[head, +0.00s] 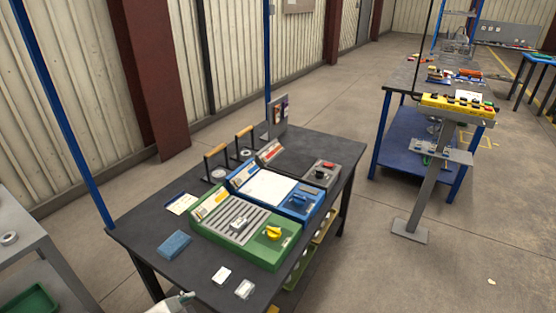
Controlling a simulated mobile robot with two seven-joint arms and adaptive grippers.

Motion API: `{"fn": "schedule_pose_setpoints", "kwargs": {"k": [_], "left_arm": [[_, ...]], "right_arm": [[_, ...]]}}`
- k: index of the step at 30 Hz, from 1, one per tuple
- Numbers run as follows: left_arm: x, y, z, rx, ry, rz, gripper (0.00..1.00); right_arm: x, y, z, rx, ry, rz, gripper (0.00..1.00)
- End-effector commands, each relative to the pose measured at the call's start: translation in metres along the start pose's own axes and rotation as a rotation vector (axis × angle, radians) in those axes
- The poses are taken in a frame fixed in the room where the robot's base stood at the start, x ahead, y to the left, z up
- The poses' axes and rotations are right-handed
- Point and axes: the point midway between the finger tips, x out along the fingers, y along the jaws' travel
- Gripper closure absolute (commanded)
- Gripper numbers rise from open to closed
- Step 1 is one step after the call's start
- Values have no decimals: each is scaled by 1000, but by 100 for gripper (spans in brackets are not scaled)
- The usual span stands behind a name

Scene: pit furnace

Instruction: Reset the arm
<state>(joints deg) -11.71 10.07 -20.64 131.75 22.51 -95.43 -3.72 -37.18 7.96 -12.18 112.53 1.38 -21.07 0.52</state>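Neither of my grippers shows clearly in the head view. A pale grey and white part (172,305) pokes in at the bottom edge, in front of the dark table. It is cut off, and I cannot tell whether it belongs to one of my arms. A dark-topped workbench (140,236) stands ahead. On it sit a green device (246,227) with a yellow knob and a ribbed top, and a blue device (275,191) with a white panel. A dark grey device (320,172) with a black knob lies behind them.
A blue block (174,244) and two small white pieces (222,275) lie near the bench's front. A grey stand (430,180) with a yellow control box (458,103) stands right. Behind it is a cluttered blue-framed table (405,75). A grey shelf (25,245) is at left. Floor right is clear.

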Motion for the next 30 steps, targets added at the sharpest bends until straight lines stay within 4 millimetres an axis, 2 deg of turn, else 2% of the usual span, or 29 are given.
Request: {"fn": "schedule_pose_setpoints", "kwargs": {"k": [1,3,9,13,14,15,23,30], "left_arm": [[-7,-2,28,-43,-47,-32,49],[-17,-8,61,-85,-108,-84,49],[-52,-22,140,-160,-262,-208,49],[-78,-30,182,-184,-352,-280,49],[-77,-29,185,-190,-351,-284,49],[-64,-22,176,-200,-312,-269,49],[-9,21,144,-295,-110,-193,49],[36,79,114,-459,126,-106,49]], "right_arm": [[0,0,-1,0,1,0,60],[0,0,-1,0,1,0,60],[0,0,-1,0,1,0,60],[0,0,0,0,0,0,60],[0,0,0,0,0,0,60],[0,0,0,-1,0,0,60],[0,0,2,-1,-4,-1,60],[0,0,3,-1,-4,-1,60]]}}
